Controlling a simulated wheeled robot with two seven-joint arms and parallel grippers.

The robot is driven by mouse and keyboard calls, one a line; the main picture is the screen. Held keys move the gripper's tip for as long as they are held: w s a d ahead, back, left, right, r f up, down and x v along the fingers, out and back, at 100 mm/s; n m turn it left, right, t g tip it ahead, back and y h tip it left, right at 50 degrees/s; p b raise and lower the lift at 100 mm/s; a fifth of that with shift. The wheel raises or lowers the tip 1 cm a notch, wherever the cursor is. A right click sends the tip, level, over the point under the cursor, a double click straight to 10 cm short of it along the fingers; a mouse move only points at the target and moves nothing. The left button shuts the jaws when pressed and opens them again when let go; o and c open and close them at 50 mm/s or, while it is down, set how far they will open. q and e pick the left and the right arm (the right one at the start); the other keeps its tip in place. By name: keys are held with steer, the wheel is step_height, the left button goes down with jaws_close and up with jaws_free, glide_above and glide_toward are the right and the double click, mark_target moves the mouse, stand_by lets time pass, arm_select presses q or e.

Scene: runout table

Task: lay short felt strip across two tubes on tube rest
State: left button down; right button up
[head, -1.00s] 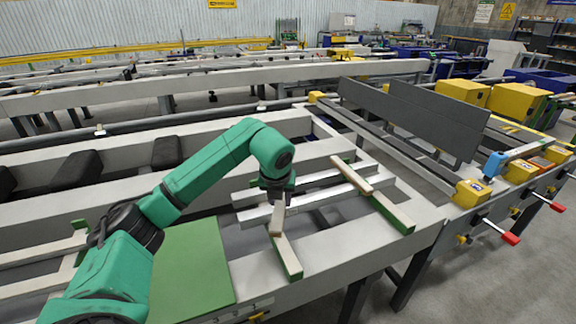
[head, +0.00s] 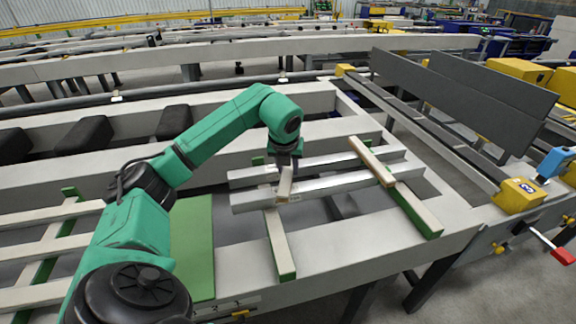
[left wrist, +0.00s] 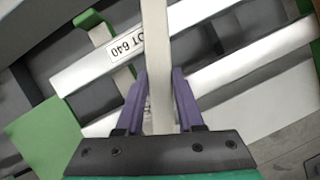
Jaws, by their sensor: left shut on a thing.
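Two pale metal tubes, the far one (head: 330,161) and the near one (head: 335,184), lie side by side on the tube rest, whose green-edged, felt-topped bars (head: 278,245) and (head: 424,213) run under them. My left gripper (head: 286,168) is shut on a short pale felt strip (head: 285,188), over the left part of the tubes. In the left wrist view the strip (left wrist: 157,55) sits between the purple fingers (left wrist: 159,92) and crosses above both tubes; contact is unclear. Another short strip (head: 371,160) lies across the tubes near their right ends. My right gripper is not in view.
A green mat (head: 192,245) lies left of the rest on the grey table frame (head: 345,243). Longer strips (head: 45,245) lie at the left. Dark upright plates (head: 470,95) and a yellow block (head: 517,195) stand to the right.

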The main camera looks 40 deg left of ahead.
arm_select(q)
steer(key=shift+f, duration=0.25)
steer(key=shift+s+r, duration=0.1)
steer(key=shift+s, duration=0.05)
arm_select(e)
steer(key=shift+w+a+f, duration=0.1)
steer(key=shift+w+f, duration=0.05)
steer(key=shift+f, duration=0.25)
arm_select(q)
steer(key=shift+f+b, duration=0.35)
steer(key=shift+f, duration=0.15)
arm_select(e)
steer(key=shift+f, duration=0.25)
arm_select(q)
steer(key=shift+c, duration=2.2)
jaws_free()
steer(key=shift+r, duration=0.1)
